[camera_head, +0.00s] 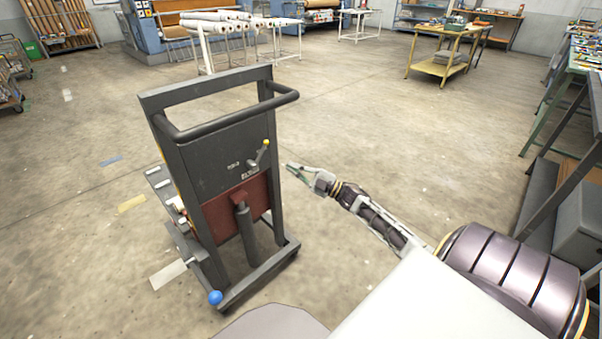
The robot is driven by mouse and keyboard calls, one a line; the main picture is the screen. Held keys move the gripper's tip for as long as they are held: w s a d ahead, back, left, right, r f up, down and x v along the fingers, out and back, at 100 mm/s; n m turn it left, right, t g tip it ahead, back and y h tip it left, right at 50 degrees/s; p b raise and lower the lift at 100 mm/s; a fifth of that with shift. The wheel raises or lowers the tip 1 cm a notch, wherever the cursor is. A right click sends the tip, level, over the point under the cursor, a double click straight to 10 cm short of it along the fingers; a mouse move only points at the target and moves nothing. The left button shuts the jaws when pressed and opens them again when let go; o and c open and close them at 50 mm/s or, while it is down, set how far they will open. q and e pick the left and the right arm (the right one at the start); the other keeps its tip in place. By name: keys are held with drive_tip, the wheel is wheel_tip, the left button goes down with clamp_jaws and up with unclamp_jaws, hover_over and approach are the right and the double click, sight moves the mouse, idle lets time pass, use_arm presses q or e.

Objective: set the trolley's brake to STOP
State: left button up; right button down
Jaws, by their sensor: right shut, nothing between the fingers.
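The dark grey trolley (205,160) stands upright on the floor left of centre, its push handle towards me. A small lever with a yellow knob (266,143) sticks out from its panel on the right side, tilted up. Small label plates (250,172) sit beside and below the lever; their lettering is too small to read. A blue ball knob (215,297) sits low at the trolley's near left corner. My right gripper (291,167) is shut and empty, just right of the trolley and the lever, apart from both. My left gripper is not in view.
Open concrete floor (350,110) lies behind and right of the trolley. A rack of white rolls (215,20) and a blue machine stand at the back. A yellow-topped table (447,50) is at the back right. Benches line the right edge.

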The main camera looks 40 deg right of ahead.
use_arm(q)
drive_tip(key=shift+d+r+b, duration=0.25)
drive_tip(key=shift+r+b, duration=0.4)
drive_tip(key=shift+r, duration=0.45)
use_arm(e)
drive_tip(key=x, duration=0.8)
drive_tip(key=shift+w+a, duration=0.2)
drive_tip(key=shift+w, duration=0.15)
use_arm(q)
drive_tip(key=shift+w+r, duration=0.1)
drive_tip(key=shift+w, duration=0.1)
use_arm(e)
drive_tip(key=shift+r, duration=0.1)
drive_tip(key=shift+r+n, duration=0.1)
drive_tip(key=shift+n, duration=0.2)
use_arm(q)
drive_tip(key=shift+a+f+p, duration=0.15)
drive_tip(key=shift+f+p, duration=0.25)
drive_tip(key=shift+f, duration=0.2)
use_arm(e)
drive_tip(key=shift+a+g, duration=0.1)
drive_tip(key=shift+g, duration=0.2)
drive_tip(key=shift+r+n, duration=0.1)
drive_tip(key=shift+n, duration=0.2)
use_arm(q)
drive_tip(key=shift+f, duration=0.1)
